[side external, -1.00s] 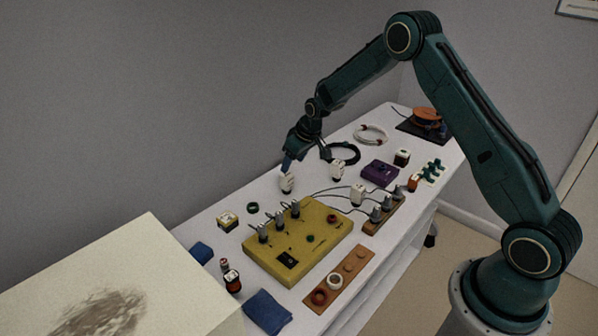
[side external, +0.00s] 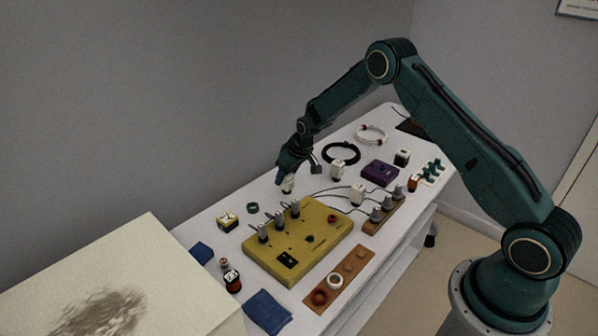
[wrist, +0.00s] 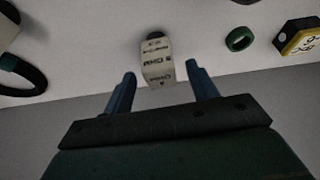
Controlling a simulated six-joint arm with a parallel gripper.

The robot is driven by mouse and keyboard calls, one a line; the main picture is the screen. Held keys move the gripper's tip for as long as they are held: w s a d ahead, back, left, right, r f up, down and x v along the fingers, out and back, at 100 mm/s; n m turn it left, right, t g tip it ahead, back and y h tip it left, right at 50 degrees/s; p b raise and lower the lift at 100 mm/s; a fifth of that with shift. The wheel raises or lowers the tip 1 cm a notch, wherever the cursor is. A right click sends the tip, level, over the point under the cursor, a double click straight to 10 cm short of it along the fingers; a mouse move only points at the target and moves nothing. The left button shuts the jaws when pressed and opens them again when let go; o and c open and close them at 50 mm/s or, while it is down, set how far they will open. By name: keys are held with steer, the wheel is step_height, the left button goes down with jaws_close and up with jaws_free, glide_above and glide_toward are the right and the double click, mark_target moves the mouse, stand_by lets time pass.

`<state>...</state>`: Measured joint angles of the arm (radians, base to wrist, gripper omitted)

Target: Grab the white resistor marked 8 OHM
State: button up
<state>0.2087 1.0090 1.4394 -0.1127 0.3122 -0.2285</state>
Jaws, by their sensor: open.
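A white resistor block (side external: 288,189) stands near the table's far edge, behind the yellow board. In the wrist view the white block (wrist: 157,62) shows dark lettering that includes "OHM"; the digit is hard to read. My gripper (side external: 284,181) is down at this block, its blue fingers partly hiding it in the side view. In the wrist view my gripper (wrist: 161,74) is open, one finger on each side of the block, with visible gaps. Two similar white blocks stand to its right, one at the back (side external: 337,171) and one by the wires (side external: 357,194).
The yellow board (side external: 271,249) with grey clips and wires lies in front. A green ring (wrist: 239,39) and a yellow-and-black block (wrist: 302,38) are near the gripper. A black cable coil (side external: 341,153) and a purple box (side external: 380,172) lie to the right.

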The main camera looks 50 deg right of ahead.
steer(key=shift+x, duration=1.55)
steer(key=shift+c, duration=0.2)
steer(key=c, duration=1)
